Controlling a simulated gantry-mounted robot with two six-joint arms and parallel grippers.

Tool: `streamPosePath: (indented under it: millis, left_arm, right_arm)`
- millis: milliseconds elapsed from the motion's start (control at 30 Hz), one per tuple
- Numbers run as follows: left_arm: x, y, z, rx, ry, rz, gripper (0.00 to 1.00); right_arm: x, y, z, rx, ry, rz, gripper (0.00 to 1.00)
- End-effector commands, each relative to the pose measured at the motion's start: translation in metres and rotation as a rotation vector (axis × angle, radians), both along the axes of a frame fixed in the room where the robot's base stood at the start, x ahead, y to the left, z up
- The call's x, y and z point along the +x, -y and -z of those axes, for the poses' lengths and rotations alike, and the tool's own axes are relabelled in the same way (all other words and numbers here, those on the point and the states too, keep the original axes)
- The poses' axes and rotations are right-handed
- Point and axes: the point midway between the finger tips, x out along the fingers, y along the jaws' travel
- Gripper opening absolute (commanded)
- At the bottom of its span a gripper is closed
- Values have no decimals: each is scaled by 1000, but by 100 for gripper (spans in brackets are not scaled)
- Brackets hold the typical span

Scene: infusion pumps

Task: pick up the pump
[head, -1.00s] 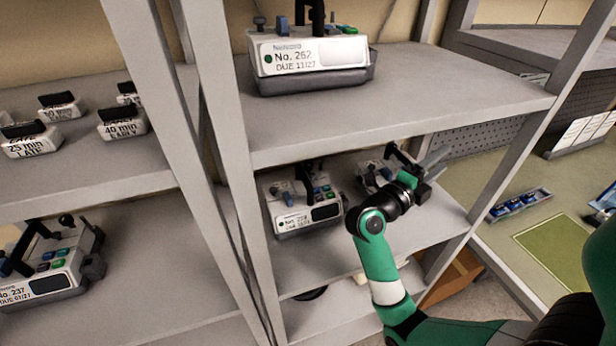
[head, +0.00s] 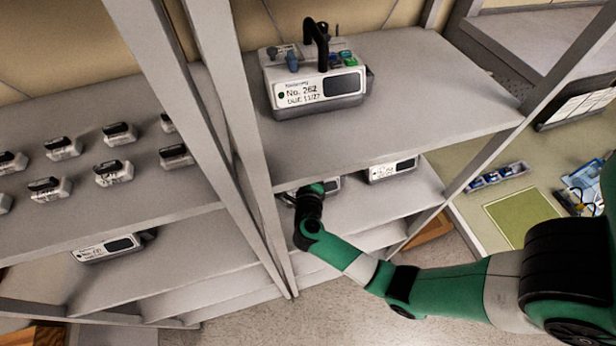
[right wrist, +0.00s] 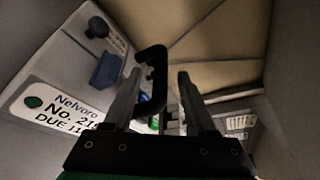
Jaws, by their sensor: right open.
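In the right wrist view a pump (right wrist: 62,112) with a white label reading "Nelvoro No. 21…" stands close on the left. Its black handle (right wrist: 152,82) appears between the fingers of my right gripper (right wrist: 160,73), which is open; I cannot tell how deep it sits. In the head view this pump (head: 332,185) is on the lower shelf (head: 375,202), mostly hidden by the upper shelf and my arm. My right fingers are hidden there. My left gripper is not in view.
A second pump (head: 390,170) stands to the right on the same shelf. Pump No. 262 (head: 318,92) is on the upper shelf (head: 420,105), whose front edge overhangs my arm. Small labelled boxes (head: 114,172) and another pump (head: 105,248) are left of the posts.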

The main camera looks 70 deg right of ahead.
Motion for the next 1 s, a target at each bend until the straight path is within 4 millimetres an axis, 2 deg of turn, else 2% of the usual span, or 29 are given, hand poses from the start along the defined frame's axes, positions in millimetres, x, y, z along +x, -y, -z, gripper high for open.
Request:
streamPosePath:
  millis: [133, 400, 700, 1000]
  left_arm:
    - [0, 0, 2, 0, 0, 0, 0]
    - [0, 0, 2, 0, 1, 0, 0]
    - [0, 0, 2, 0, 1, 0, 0]
    - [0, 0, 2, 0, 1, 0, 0]
  right_arm:
    - [6, 15, 4, 0, 0, 2, 57]
    - [7, 17, 3, 0, 0, -1, 55]
    - [7, 17, 3, -1, 1, 0, 1]
    - [7, 17, 3, -1, -1, 0, 0]
